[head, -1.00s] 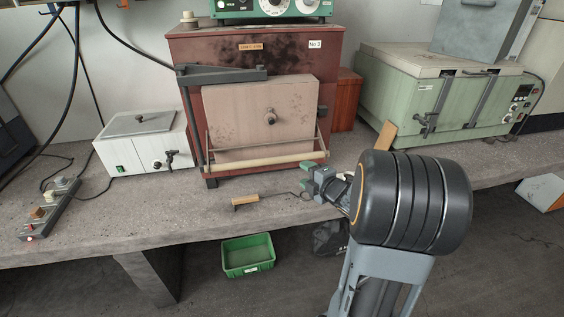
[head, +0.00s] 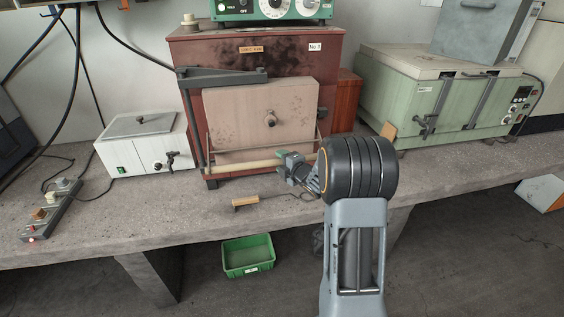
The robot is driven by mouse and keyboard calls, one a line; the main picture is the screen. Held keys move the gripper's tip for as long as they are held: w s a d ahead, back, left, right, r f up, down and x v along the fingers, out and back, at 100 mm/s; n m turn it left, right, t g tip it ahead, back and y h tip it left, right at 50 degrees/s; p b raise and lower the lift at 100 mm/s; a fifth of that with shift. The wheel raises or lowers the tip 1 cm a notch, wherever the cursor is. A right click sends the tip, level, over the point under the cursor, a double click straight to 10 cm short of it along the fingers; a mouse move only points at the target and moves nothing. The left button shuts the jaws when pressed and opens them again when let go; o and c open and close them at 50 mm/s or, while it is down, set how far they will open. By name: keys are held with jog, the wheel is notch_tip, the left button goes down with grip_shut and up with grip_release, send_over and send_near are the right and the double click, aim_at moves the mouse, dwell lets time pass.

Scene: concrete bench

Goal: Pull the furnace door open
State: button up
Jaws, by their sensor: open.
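The furnace (head: 215,48) is a dark red, soot-stained box on the bench. Its pale, scuffed door (head: 235,115) covers the front and looks closed, with a round knob (head: 270,118) in the middle. A light, rod-like handle (head: 235,170) runs across the door's lower edge, held by thin side arms. A dark grey bracket (head: 225,76) crosses the door's upper left. My gripper (head: 283,166) is open, its green-tipped fingers at the right half of the handle. It overlaps the rod in the picture; I cannot tell whether it touches.
A small wooden-handled tool (head: 246,201) lies on the bench in front of the furnace. A white box (head: 140,150) stands left, a green furnace (head: 415,100) right. A green bin (head: 247,255) sits below the bench.

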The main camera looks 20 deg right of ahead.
grip_shut()
dwell(0.6)
